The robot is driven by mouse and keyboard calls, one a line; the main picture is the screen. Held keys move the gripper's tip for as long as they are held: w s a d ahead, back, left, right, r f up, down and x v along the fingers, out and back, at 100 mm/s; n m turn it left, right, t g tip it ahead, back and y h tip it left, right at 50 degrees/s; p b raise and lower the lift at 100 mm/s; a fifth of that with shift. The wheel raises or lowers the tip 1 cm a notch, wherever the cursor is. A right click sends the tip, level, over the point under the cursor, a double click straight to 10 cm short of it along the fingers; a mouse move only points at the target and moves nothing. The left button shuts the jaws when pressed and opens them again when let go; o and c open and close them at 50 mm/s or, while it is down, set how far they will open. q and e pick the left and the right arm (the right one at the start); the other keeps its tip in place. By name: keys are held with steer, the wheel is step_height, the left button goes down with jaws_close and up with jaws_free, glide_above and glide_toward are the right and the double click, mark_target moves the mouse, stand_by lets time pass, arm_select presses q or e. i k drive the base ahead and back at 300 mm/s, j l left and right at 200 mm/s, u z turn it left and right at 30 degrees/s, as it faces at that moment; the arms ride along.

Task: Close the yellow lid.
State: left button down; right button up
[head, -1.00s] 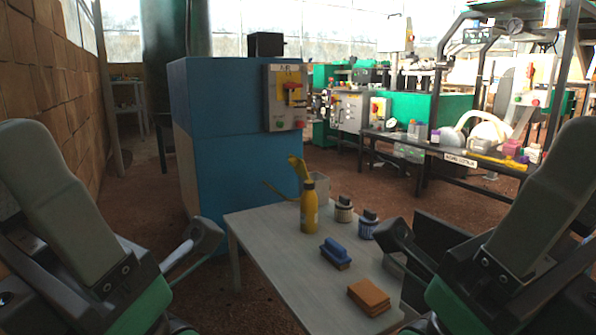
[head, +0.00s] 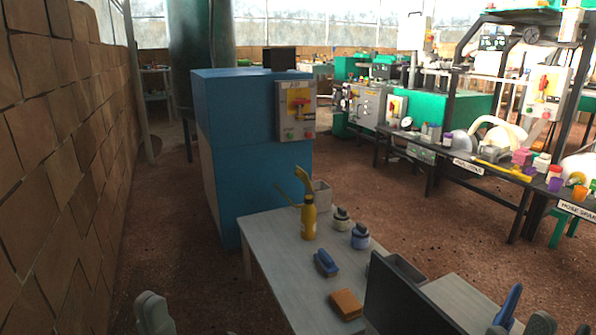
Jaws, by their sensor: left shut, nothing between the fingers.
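A yellow lid (head: 302,176) stands raised and tilted at the left of a small light grey container (head: 322,194) at the far end of the grey table, in the head view. The lid is open. A thin yellow-olive piece (head: 287,195) sticks out left below it; I cannot tell if it belongs to the lid. A yellow bottle (head: 309,222) stands in front and hides part of the container. My left gripper (head: 153,314) shows only partly at the bottom edge, shut and empty, well apart from the lid. My right gripper is not clearly in view.
The grey table (head: 281,262) also holds two dark-topped jars (head: 360,238), a blue-handled brush (head: 326,264) and an orange-brown block (head: 346,304). A dark panel (head: 410,300) stands at its right. A blue cabinet (head: 255,150) is behind; a brick wall (head: 60,160) is left.

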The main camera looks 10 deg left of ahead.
mark_target(300, 173)
steer(key=i+j+z, duration=0.1)
steer(key=z, duration=0.3)
steer(key=i+j+z, duration=0.15)
steer(key=z, duration=0.25)
steer(key=i+j+z, duration=0.1)
steer(key=j, duration=0.35)
steer(key=i+j+z, duration=0.1)
steer(key=j, duration=0.3)
steer(key=i+j+z, duration=0.1)
steer(key=i+j, duration=0.15)
steer(key=j, duration=0.25)
steer(key=i+j+z, duration=0.1)
steer(key=j, duration=0.35)
steer(key=i+j+z, duration=0.1)
steer(key=j, duration=0.35)
steer(key=i+j, duration=0.1)
steer(key=j, duration=0.3)
steer(key=i+j, duration=0.1)
steer(key=j, duration=0.3)
steer(key=i+j, duration=0.1)
steer(key=j, duration=0.3)
